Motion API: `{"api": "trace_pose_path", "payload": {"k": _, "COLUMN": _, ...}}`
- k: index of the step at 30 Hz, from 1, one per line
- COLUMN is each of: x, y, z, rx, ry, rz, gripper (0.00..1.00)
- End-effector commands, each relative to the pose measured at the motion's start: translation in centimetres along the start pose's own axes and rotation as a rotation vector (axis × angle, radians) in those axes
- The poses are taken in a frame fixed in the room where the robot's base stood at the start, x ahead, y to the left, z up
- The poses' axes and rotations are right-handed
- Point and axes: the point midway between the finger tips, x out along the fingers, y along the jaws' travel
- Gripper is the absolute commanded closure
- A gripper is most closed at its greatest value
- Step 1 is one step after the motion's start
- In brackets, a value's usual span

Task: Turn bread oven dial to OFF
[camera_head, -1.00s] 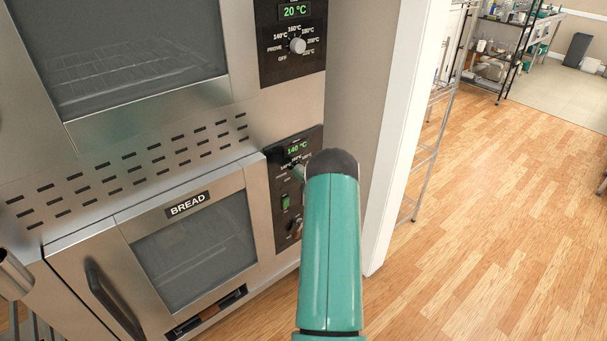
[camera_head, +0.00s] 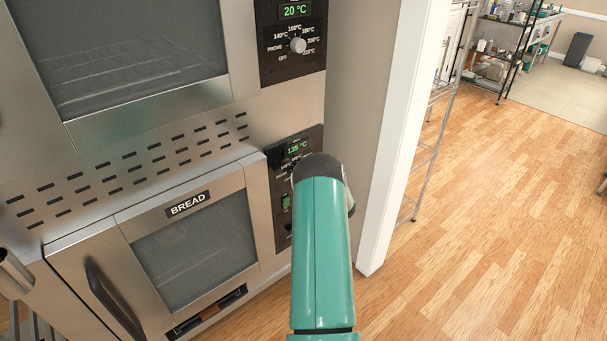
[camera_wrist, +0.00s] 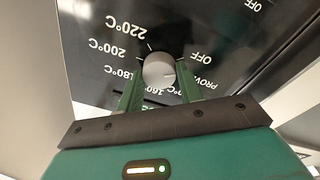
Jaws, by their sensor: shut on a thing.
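The bread oven (camera_head: 188,205) is a steel door with a window and a BREAD label. My arm hides the dial in the head view. In the wrist view the dial (camera_wrist: 158,69) is a round silver knob on black, with upside-down markings from PROVE to 220 °C and OFF at the right. My gripper (camera_wrist: 159,84) has its two green fingers on either side of the knob, shut on it.
An upper oven (camera_head: 140,60) has its own dial (camera_head: 297,45) and a 20 °C display. A white door frame (camera_head: 400,140) and a wire rack (camera_head: 430,150) stand to the right. The wooden floor (camera_head: 480,220) beyond is clear.

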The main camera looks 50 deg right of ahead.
Motion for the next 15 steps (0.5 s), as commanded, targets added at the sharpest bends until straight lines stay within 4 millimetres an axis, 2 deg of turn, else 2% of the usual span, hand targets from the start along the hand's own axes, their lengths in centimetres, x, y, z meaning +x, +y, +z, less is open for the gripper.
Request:
{"api": "trace_pose_path", "payload": {"k": 6, "x": 0.10, "y": 0.02, "z": -0.06, "rx": -0.124, "ry": 0.007, "rz": -0.005, "gripper": 0.86}}
{"api": "trace_pose_path", "payload": {"k": 15, "x": 0.07, "y": 0.07, "z": -0.05, "rx": -0.200, "ry": 0.012, "rz": -0.007, "gripper": 0.86}}
